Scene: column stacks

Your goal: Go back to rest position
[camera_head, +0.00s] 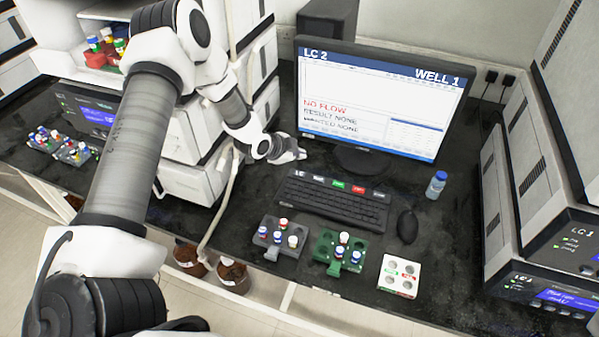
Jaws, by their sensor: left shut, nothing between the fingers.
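My left arm comes in from the left and reaches over the dark bench. Its gripper (297,154) is shut and empty. It hangs just beyond the back left corner of the keyboard (333,200), in front of the monitor's left side, and holds nothing. My right gripper does not show in this view.
The monitor (378,100) reads "LC 2", "WELL 1" and "NO FLOW". A grey rack (268,236), a green rack (325,249) and a white rack (399,276) stand along the front edge. A mouse (407,226) and blue-capped bottle (436,186) are right. Instrument stacks flank both sides.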

